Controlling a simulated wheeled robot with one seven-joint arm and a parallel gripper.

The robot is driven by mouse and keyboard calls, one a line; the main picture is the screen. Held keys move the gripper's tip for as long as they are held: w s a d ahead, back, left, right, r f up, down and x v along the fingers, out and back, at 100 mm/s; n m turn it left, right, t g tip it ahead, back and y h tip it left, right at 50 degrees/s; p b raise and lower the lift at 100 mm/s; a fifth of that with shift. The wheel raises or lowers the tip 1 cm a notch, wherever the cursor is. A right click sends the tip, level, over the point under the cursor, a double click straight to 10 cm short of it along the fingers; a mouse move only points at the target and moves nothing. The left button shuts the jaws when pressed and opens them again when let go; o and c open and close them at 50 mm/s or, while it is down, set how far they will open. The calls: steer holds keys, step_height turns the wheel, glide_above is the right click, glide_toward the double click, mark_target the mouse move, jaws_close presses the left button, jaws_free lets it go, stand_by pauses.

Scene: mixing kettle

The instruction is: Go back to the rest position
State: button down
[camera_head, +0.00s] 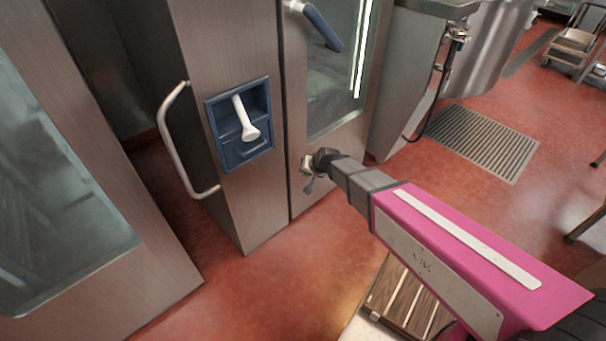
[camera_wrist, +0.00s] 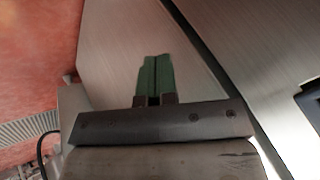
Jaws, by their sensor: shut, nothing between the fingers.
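My gripper (camera_wrist: 156,58) shows in the wrist view as two green fingers pressed together, shut and empty. Behind the fingers in that view is a plain metal panel (camera_wrist: 110,40). In the head view my pink arm reaches in from the lower right, and its dark end (camera_head: 325,158) is in front of the lower part of the steel cabinet door, beside a small metal latch (camera_head: 307,180). Whether it touches the latch or the door cannot be told. The fingers themselves are hard to make out in the head view.
A steel cabinet (camera_head: 265,205) has a blue recessed panel (camera_head: 223,128) with a white lever (camera_head: 245,120). A curved handle (camera_head: 174,140) juts out on its left. A blue door handle (camera_head: 322,27) is above. A floor grate (camera_head: 480,140) lies right; a wooden slatted piece (camera_head: 400,305) sits below my arm.

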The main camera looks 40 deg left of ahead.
steer(key=w+v, duration=0.1)
steer(key=v, duration=0.4)
steer(key=w+d+r+m+h, duration=0.1)
steer(key=w+d, duration=0.4)
steer(key=d, duration=0.5)
steer(key=w+d+m+h, duration=0.15)
steer(key=w+d, duration=0.35)
steer(key=d, duration=0.6)
steer(key=w+d+r+h, duration=0.1)
steer(key=w+d, duration=0.3)
steer(key=d, duration=0.6)
steer(key=s+d+r+m+h, duration=0.1)
steer(key=d+m+h, duration=0.1)
steer(key=d, duration=1.4)
steer(key=d+r+m+g+h, duration=0.1)
steer(key=d+m, duration=0.1)
steer(key=d, duration=1.4)
steer(key=shift+s+d+r+g+h, duration=0.2)
steer(key=shift+s+r+g+h, duration=0.1)
steer(key=shift+s+r+h, duration=0.1)
steer(key=shift+a, duration=0.1)
